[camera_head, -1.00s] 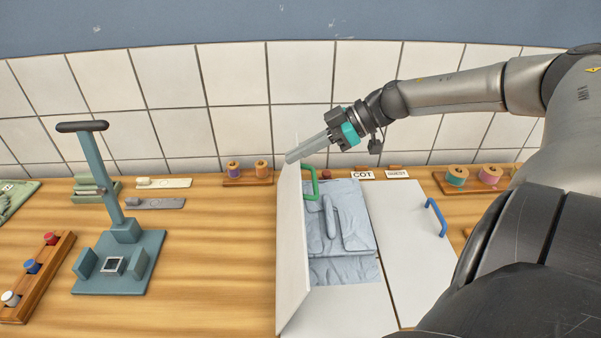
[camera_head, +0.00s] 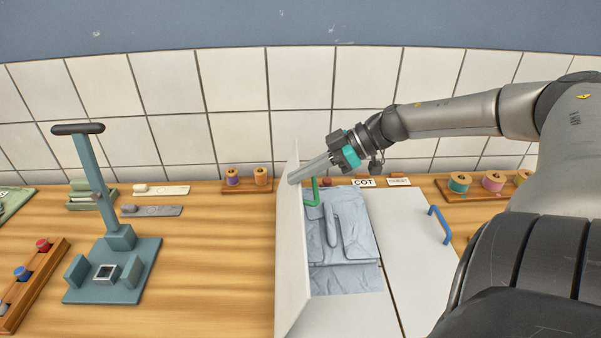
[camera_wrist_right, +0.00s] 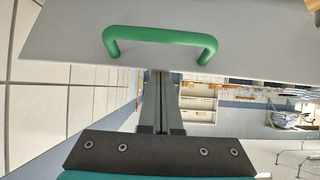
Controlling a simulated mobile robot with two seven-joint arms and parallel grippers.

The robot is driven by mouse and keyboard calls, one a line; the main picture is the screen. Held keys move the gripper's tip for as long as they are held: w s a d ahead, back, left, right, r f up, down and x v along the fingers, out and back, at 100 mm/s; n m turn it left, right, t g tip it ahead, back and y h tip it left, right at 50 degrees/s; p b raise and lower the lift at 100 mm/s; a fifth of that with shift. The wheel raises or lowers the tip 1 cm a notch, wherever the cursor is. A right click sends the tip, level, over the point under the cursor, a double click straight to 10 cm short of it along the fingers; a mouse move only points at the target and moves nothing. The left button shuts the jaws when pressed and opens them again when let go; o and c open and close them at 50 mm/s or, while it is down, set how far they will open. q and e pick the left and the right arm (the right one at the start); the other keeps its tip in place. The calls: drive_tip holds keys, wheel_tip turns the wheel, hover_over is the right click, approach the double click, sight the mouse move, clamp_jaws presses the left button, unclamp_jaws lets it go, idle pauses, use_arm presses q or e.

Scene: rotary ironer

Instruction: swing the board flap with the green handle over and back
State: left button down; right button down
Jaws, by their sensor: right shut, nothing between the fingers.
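The white board flap (camera_head: 292,250) stands nearly upright on its edge in the head view, to the left of the folded blue-grey cloth (camera_head: 345,240). Its green handle (camera_head: 313,192) is on the side facing right; it also shows in the right wrist view (camera_wrist_right: 160,36) across the flap's face (camera_wrist_right: 255,45). My right gripper (camera_head: 293,179) is shut and empty. Its fingertips are at the flap's upper far part, by the green handle, and seem to touch the face; the handle is not between the fingers. My left gripper is not in view.
A second white flap with a blue handle (camera_head: 439,225) lies flat to the right. A teal stand (camera_head: 113,265) is at the left. Thread spools (camera_head: 460,182) and the COT label (camera_head: 364,182) are along the back.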

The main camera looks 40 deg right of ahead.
drive_tip(key=s+d+f+t+y, duration=0.1)
drive_tip(key=d, duration=0.1)
drive_tip(key=s+d+f+y, duration=0.1)
drive_tip(key=s, duration=0.1)
drive_tip(key=shift+s+d+f+t, duration=0.15)
drive_tip(key=shift+d+f+t, duration=0.05)
drive_tip(key=shift+d+t, duration=0.2)
idle(0.4)
wheel_tip(320, 180, up, 4)
drive_tip(key=w+a+p, duration=0.2)
drive_tip(key=p, duration=0.2)
drive_tip(key=p+v, duration=0.3)
drive_tip(key=v, duration=0.7)
drive_tip(key=shift+f, duration=0.35)
